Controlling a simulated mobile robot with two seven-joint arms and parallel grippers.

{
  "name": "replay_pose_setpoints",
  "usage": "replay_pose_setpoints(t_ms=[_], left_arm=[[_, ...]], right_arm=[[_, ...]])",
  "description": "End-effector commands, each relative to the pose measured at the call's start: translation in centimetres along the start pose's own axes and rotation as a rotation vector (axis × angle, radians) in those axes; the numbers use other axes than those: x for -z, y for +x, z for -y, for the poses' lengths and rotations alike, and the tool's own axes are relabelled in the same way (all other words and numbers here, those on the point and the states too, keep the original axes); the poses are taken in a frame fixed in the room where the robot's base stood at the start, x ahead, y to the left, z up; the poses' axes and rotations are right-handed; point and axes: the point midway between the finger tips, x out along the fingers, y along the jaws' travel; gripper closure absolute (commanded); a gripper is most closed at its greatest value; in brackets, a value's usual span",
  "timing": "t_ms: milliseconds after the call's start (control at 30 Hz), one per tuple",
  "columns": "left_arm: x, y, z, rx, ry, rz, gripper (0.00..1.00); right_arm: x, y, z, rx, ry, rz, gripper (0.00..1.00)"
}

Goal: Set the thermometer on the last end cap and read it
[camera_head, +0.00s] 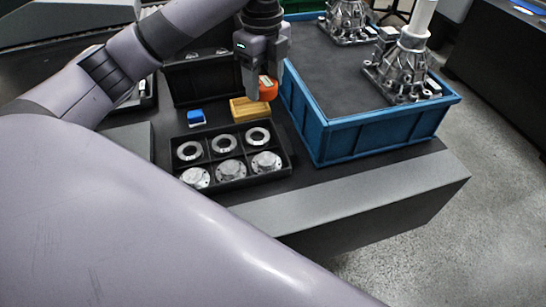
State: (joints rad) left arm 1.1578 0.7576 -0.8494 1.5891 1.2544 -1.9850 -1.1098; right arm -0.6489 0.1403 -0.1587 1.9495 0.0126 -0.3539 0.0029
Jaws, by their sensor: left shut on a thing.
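My left gripper (264,84) hangs at the top middle, pointing down. It is shut on a small orange thing with a pale face, which looks like the thermometer (270,90). The thermometer is above or beside a yellow block (249,109); whether they touch I cannot tell. In front of it is a black tray (238,183) with compartments in two rows. The front row holds three silver end caps, at left (195,178), middle (231,171) and right (266,162). No reading is legible. My right gripper is not in view.
A blue crate (375,149) with a dark base and silver castings (402,70) stands to the right. A small blue object (196,117) lies behind the tray. A black bin (192,82) stands further back. The grey bench edge (350,200) is clear in front.

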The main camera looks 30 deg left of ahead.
Motion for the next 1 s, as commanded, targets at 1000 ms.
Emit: replay_pose_setpoints(t_ms=[1000], left_arm=[[0.0, 17.9, -0.1, -0.003, 0.024, 0.0, 0.81]], right_arm=[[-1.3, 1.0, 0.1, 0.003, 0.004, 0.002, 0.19]])
